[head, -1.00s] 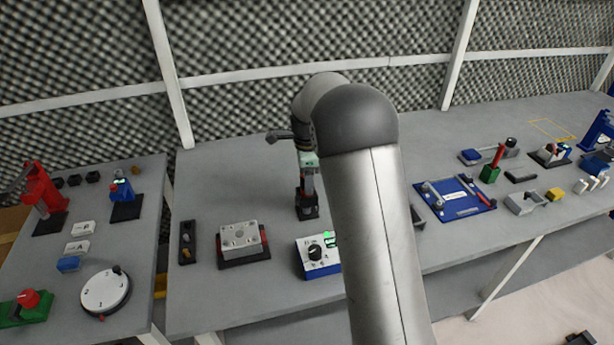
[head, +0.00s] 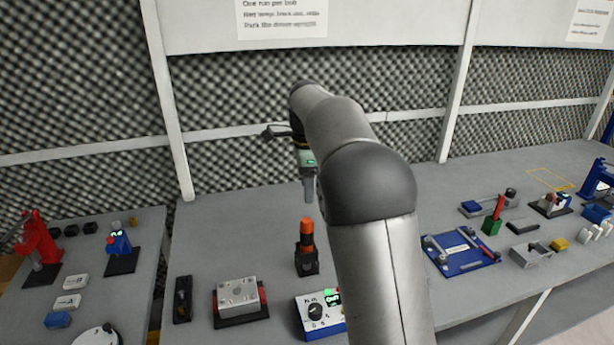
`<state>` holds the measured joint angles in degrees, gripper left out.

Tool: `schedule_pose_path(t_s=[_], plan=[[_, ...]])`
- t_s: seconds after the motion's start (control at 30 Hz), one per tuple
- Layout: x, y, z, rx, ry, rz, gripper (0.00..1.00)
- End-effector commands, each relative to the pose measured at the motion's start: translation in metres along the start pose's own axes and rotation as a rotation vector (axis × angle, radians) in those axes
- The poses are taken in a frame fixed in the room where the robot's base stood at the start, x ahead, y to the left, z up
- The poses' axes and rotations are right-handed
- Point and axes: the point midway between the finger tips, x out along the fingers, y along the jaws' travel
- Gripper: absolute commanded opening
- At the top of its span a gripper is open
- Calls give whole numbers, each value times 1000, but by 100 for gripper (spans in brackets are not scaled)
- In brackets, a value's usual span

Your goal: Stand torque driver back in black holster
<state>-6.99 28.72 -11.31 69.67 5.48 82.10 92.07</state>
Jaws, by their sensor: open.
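The torque driver (head: 306,228), seen by its orange top, stands upright in the black holster (head: 306,259) on the middle bench. Its lower part is hidden inside the holster. My gripper (head: 308,195) is open and empty in the air above the driver, with a clear gap between its fingertips and the orange top. My arm covers the bench to the right of the holster.
A grey block in a dark fixture (head: 238,297) sits left of the holster. A blue and white dial unit (head: 320,312) stands in front of it. A blue tray (head: 460,250) lies to the right. The bench behind the holster is clear.

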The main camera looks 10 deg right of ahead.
Motion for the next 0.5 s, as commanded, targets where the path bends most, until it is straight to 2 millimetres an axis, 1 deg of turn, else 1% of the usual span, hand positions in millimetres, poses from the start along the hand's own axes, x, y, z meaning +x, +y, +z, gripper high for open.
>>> schedule_pose_path(t_s=[0.03, 0.2, 0.5], plan=[[-8, -1, 0, 0, 0, -3, 58], [-21, 0, 0, 0, 0, 0, 58], [-23, 0, 0, 0, 0, 0, 58]])
